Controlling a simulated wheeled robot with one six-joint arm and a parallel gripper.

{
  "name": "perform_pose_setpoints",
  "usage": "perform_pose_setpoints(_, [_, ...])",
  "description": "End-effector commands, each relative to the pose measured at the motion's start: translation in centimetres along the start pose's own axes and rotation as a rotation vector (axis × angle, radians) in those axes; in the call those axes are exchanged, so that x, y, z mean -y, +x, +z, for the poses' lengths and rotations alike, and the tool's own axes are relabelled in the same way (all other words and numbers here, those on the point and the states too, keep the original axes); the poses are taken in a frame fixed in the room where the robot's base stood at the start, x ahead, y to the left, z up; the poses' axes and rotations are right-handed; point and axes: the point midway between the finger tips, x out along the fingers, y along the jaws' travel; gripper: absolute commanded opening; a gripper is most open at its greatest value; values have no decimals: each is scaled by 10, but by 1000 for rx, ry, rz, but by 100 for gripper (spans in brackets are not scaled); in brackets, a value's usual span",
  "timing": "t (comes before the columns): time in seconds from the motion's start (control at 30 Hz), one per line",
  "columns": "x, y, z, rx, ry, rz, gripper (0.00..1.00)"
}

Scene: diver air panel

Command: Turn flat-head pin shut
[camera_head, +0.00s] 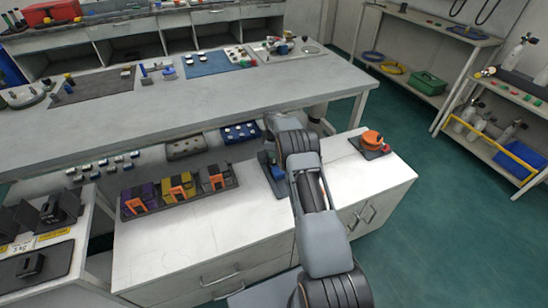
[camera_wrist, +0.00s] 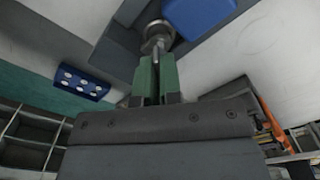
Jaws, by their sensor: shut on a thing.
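In the wrist view the flat-head pin (camera_wrist: 157,48) is a slim grey metal piece in front of a round metal collar (camera_wrist: 158,28) on a dark grey body. My gripper (camera_wrist: 156,70) has two green fingers close together, shut on the pin at their tips. The fingers hide part of the pin, and I cannot tell its exact turn angle. A blue block (camera_wrist: 200,16) lies just right of the collar. In the head view a blue fixture (camera_head: 268,165) stands on the white cabinet, beside my arm, which hides my gripper and the pin.
A dark tray with purple, yellow and grey units (camera_head: 176,192) sits left on the white cabinet top (camera_head: 250,215). An orange round piece (camera_head: 372,139) on a dark plate sits right. A long grey workbench (camera_head: 190,100) stands behind. The green floor at right is clear.

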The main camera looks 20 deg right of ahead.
Motion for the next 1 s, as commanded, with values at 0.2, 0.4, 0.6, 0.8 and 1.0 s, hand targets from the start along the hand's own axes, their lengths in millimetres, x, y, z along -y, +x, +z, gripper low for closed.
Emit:
perform_pose_setpoints(0.2, [-1, 0, 0, -1, 203, 3, 0])
perform_pose_setpoints(0.4, [-1, -2, 0, -2, 393, 4, 0])
perform_pose_setpoints(0.6, [-2, -3, -1, -4, 582, 5, 0])
perform_pose_setpoints(0.8, [-2, -4, -1, -6, 772, 6, 0])
perform_pose_setpoints(1.0, [-2, -6, -1, -8, 963, 7, 0])
